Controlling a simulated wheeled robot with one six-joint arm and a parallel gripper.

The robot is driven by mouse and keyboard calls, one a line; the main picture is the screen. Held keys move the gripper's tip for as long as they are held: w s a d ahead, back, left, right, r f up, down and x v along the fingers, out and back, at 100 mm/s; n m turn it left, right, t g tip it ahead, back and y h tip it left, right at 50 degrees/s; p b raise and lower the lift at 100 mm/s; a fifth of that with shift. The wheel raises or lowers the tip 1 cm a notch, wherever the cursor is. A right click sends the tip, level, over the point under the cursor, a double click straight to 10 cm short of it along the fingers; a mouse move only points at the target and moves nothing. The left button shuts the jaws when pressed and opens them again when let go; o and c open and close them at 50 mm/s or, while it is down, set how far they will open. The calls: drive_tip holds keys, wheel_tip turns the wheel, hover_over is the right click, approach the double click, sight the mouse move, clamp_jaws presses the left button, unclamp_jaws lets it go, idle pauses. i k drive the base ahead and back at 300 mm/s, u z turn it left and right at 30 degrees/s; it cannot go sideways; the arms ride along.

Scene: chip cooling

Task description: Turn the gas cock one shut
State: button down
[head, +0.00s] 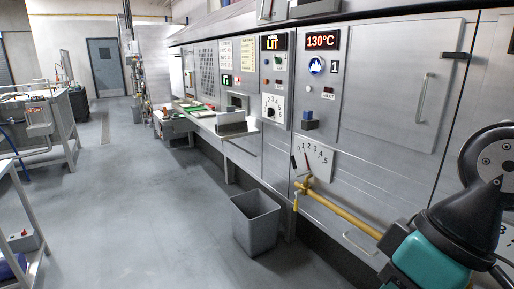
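A yellow gas pipe (345,215) runs along the lower front of the steel machine, with a brass-coloured cock (304,185) at its left end. A small dark and red piece (293,162) stands up just above the cock; I cannot tell whether it is the cock's handle. A white dial plate (318,160) numbered 0 to 5 is right behind and above the cock. No number for the cock is readable. Part of my teal and black arm fills the lower right, in front of the pipe's right end. My gripper is not in view.
A grey bin (256,222) stands on the floor left of the cock. The machine panel (400,90) has a door handle, a 130°C display (321,40) and a LIT display (273,43). A steel table (48,135) stands at left; the floor between is clear.

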sight(297, 201)
drive_tip(key=z, duration=0.15)
drive_tip(key=i, duration=1.45)
drive_tip(key=u, duration=0.85)
drive_tip(key=i, duration=0.35)
drive_tip(key=u, duration=0.2)
